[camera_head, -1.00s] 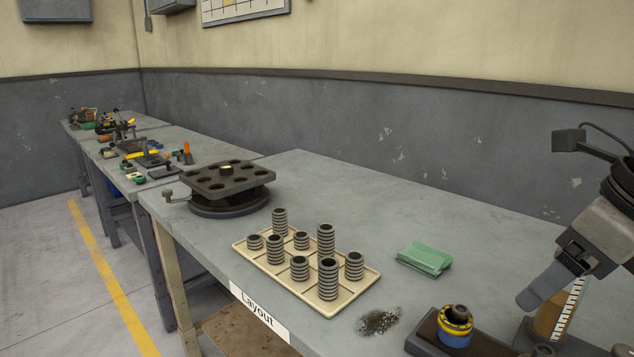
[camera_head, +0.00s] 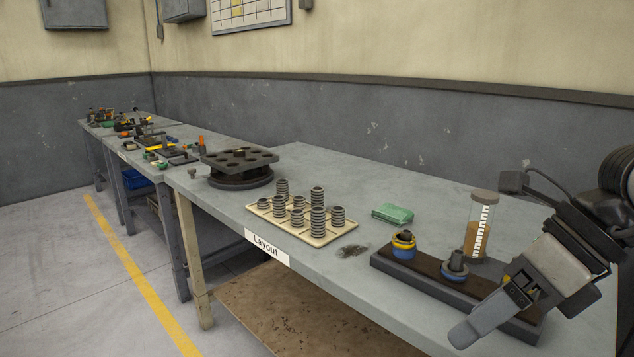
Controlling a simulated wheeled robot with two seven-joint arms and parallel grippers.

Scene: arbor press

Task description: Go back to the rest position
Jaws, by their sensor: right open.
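My right gripper (camera_head: 500,312) is at the lower right, in front of a long dark holder and above the table's front edge. One grey finger points down and left; the other is mostly hidden. I see nothing between the fingers. My left gripper is not in view. The dark holder (camera_head: 395,267) bears a blue-and-yellow piece (camera_head: 404,246) at its left end and another such piece (camera_head: 455,268) near its middle. Part of a further yellow piece shows behind my gripper.
A clear cylinder (camera_head: 478,232) with brown contents stands behind the holder. A cream tray (camera_head: 331,236) holds several ringed grey stacks. The table (camera_head: 345,180) is clear at the back.

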